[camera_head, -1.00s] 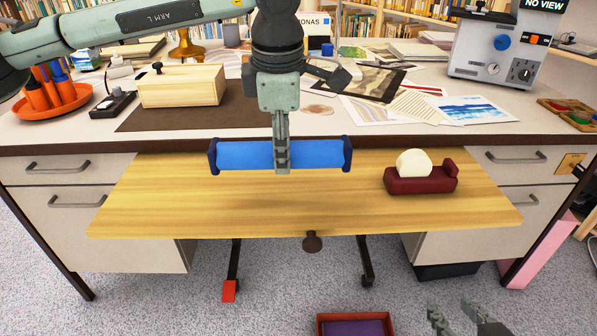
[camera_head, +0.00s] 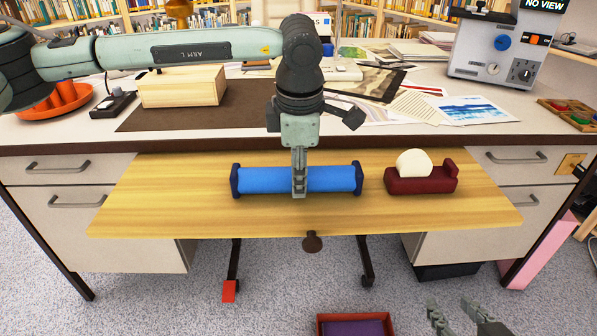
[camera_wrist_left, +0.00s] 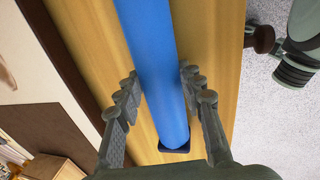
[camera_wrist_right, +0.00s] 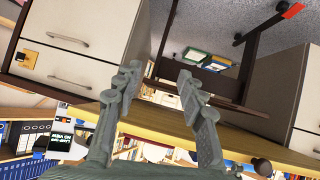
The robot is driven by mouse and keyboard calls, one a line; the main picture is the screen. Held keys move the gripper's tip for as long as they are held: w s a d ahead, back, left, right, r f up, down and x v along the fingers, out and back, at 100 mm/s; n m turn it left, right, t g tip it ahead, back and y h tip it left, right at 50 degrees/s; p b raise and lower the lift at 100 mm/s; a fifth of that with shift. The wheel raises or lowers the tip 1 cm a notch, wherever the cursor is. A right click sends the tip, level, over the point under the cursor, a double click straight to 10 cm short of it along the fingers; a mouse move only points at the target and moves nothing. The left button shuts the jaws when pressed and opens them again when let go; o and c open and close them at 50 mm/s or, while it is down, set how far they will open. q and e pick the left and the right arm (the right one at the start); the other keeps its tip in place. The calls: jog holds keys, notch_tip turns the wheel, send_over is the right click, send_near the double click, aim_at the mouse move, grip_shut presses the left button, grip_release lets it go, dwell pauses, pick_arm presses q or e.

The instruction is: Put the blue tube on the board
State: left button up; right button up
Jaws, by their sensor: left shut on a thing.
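The blue tube (camera_head: 265,180) has dark navy end caps and lies level, lengthwise across the middle of the wooden board (camera_head: 165,205). Whether it touches the board or hangs just above it I cannot tell. My left gripper (camera_head: 299,188) points down and is shut on the tube's middle, one finger on each side. The left wrist view shows the tube (camera_wrist_left: 155,65) running between the two fingers (camera_wrist_left: 165,100), one dark cap at its lower end. My right gripper (camera_head: 452,308) is open and empty, low at the right in front of the board.
A dark red tape dispenser (camera_head: 420,183) with a cream roll stands on the board, just right of the tube. The desk (camera_head: 60,130) behind holds a wooden box (camera_head: 182,86) and papers. A red tray (camera_head: 355,318) is at the bottom. The board's left part is clear.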

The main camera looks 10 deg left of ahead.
pick_arm(q)
jog(key=shift+f, duration=0.1)
jog(key=o, duration=1.2)
jog(key=shift+o, duration=0.2)
pick_arm(e)
jog(key=shift+w+a+r+t+y, duration=0.3)
jog(key=shift+w+a+r+t, duration=0.1)
jog(key=shift+a+r, duration=0.15)
jog(key=shift+s+d, duration=0.1)
pick_arm(q)
jog(key=shift+r, duration=0.45)
notch_tip(320, 180, up, 11)
jog(key=s, duration=0.2)
jog(key=shift+d, duration=0.35)
pick_arm(e)
jog(key=shift+g+h, duration=0.7)
jog(key=shift+g, duration=0.2)
jog(key=s+d+f, duration=0.1)
jog(key=d+f, duration=0.1)
jog(key=shift+s+d+f, duration=0.25)
jog(key=shift+s+f, duration=0.05)
jog(key=shift+s, duration=0.1)
pick_arm(q)
jog(key=shift+s+r, duration=0.1)
